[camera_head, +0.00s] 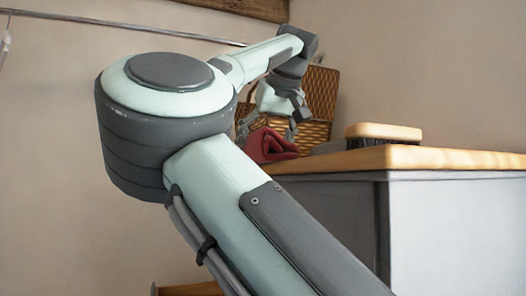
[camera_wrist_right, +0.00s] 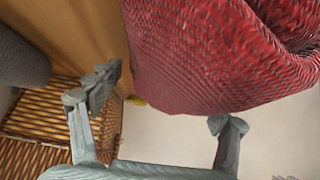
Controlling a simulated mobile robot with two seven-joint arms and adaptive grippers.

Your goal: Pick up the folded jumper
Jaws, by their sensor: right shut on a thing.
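The folded jumper (camera_head: 270,147) is a red knitted bundle by the far left end of the wooden top, partly hidden behind my right arm. In the right wrist view the jumper (camera_wrist_right: 215,60) fills the upper right, its weave close to the camera. My right gripper (camera_head: 268,127) reaches down over it. In the wrist view the gripper's fingers (camera_wrist_right: 165,104) stand apart, with red cloth between and beyond them; the gripper is shut on the jumper. I cannot tell whether the jumper touches the top. My left gripper is not in view.
An open wicker basket (camera_head: 319,88) stands behind the jumper; its weave also shows in the wrist view (camera_wrist_right: 40,118). A wooden-backed brush (camera_head: 384,131) lies on the wooden top (camera_head: 440,159) of a grey-white cabinet (camera_head: 455,235). A rail (camera_head: 130,27) runs along the wall.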

